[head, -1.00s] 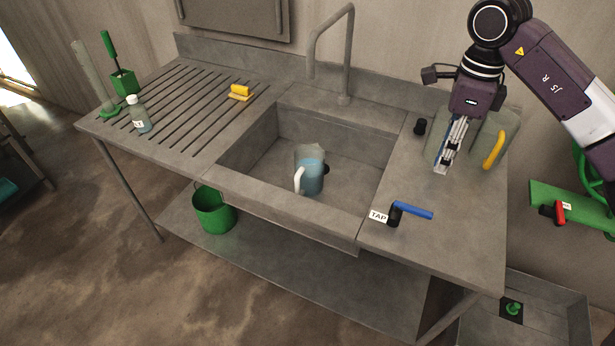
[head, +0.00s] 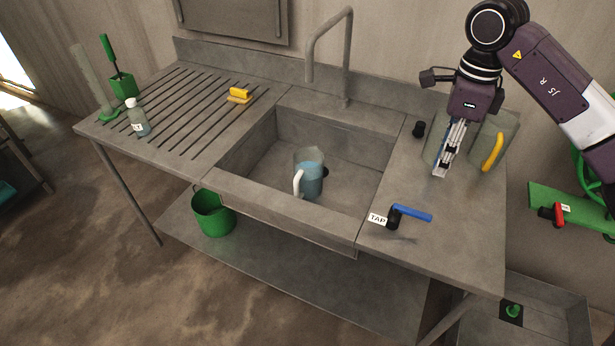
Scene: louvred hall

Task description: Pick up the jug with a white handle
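The jug with a white handle (head: 309,178) stands upright in the sink (head: 262,168). It is clear, holds bluish liquid, and its white handle faces the front left. My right gripper (head: 440,174) points down over the counter right of the sink, well apart from this jug. It is in front of a clear jug with a yellow handle (head: 492,152), overlapping it in the picture; I cannot tell whether they touch. The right fingers appear close together, seen from the side, so their opening is unclear. My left gripper is not in view.
A grey faucet (head: 346,60) arches behind the sink. A blue lever (head: 412,213) labelled TAP is on the front right counter. A yellow sponge (head: 240,93), bottle (head: 138,118) and green brush holder (head: 124,86) stand on the ribbed drainboard. A green bucket (head: 213,215) is below.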

